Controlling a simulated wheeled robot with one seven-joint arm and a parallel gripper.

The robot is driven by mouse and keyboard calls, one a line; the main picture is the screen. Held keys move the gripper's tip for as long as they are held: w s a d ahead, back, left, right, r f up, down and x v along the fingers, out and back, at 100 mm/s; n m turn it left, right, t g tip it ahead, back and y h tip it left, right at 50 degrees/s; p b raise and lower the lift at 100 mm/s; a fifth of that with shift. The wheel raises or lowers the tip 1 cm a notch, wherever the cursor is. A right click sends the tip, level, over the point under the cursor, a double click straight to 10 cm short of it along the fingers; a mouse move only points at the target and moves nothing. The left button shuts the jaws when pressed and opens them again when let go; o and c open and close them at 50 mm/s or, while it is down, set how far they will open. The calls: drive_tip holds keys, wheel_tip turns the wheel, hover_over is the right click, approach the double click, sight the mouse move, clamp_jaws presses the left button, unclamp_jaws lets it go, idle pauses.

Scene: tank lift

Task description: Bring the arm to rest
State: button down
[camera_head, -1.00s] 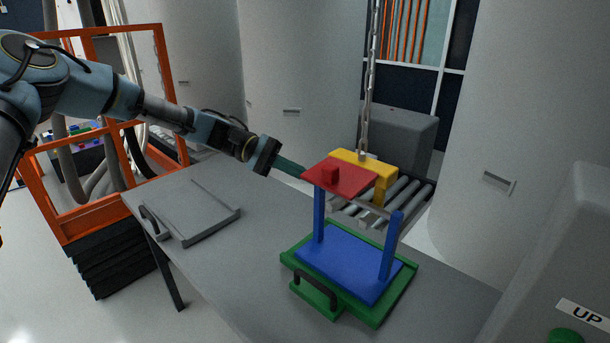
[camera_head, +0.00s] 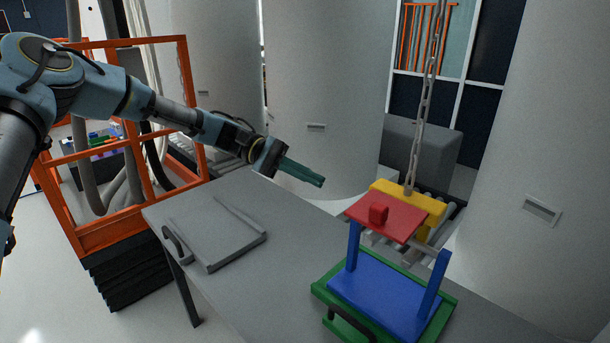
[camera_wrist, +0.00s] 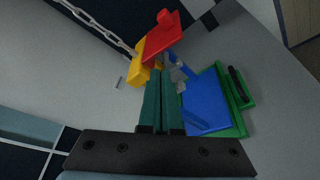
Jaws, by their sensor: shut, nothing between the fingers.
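My gripper (camera_head: 318,181) is shut and empty, its teal fingers held in the air above the grey table, left of the red plate. In the wrist view, my gripper (camera_wrist: 162,82) has its fingers side by side, pointing toward the stand. The posts rise from a blue base (camera_head: 385,294) in a green tray (camera_head: 319,290). A yellow block (camera_head: 424,203) hangs on a chain (camera_head: 422,110) just behind the red plate; whether they touch is unclear.
A grey flat tray (camera_head: 228,243) with a handle lies on the table (camera_head: 285,265). An orange frame (camera_head: 190,90) stands at the left. Large pale cylinders (camera_head: 325,70) and a roller conveyor lie behind the table. The table between the grey tray and green tray is clear.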

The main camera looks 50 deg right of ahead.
drive_tip(key=w+a+f+n+t+y, duration=0.15)
drive_tip(key=w+a+t, duration=0.25)
drive_tip(key=a, duration=0.5)
drive_tip(key=w+a+f+n+t, duration=0.1)
drive_tip(key=w+a+f+t, duration=0.2)
drive_tip(key=w+a, duration=0.35)
drive_tip(key=w+a+f+n+t, duration=0.1)
drive_tip(key=w+a+f+t, duration=0.25)
drive_tip(key=a, duration=0.65)
drive_tip(key=a+r+n+t+y, duration=0.1)
drive_tip(key=a+r+t, duration=0.1)
drive_tip(key=a, duration=1)
drive_tip(key=a+r+n+t+y, duration=0.1)
drive_tip(key=a+t, duration=0.3)
drive_tip(key=a, duration=0.8)
drive_tip(key=shift+s+r+n, duration=0.25)
drive_tip(key=shift+r+n, duration=0.1)
drive_tip(key=shift+r, duration=0.45)
